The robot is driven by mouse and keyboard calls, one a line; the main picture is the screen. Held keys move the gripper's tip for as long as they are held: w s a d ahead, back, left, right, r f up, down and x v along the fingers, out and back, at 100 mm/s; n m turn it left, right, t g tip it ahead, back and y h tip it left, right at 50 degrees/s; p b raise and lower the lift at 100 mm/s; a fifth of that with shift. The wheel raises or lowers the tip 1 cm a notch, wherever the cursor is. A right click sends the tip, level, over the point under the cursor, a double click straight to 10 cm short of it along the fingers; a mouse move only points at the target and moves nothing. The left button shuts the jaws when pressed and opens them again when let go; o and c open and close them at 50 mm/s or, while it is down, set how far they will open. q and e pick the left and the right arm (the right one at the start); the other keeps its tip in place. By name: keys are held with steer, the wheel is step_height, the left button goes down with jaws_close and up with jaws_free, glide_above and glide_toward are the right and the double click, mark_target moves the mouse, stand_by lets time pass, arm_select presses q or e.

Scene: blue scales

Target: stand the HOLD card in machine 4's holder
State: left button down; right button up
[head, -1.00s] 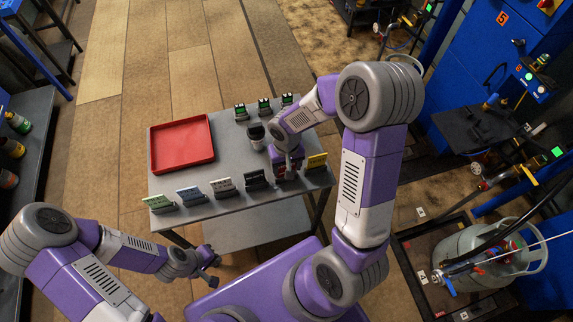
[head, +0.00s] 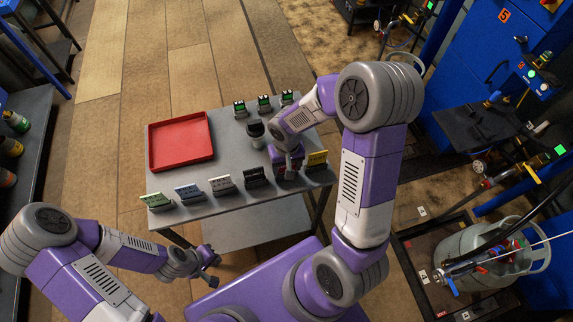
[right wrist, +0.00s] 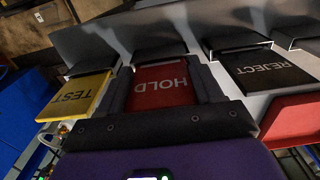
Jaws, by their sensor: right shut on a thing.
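The red HOLD card (right wrist: 161,86) shows in the right wrist view, its lettering upside down, framed by the dark fingers of my right gripper (right wrist: 160,110). My right gripper (head: 287,172) is shut on the card in the front row on the grey table; in the head view my arm mostly hides the card. Whether the card has lifted off its stand, I cannot tell. My left gripper (head: 212,268) is open and empty, in front of the table's near edge. I cannot pick out machine 4's holder in these views.
The yellow TEST card (right wrist: 76,96) and black REJECT card (right wrist: 268,70) stand close on either side. More cards line the table's front. A red tray (head: 180,163) sits at the table's left. A blue machine marked 5 (head: 500,75) and a gas cylinder (head: 480,258) stand right.

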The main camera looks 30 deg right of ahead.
stand_by(0.3)
steer(key=o, duration=1.1)
step_height(320, 180, up, 8)
steer(key=shift+f+p, duration=0.25)
steer(key=shift+p, duration=0.45)
steer(key=shift+f, duration=0.1)
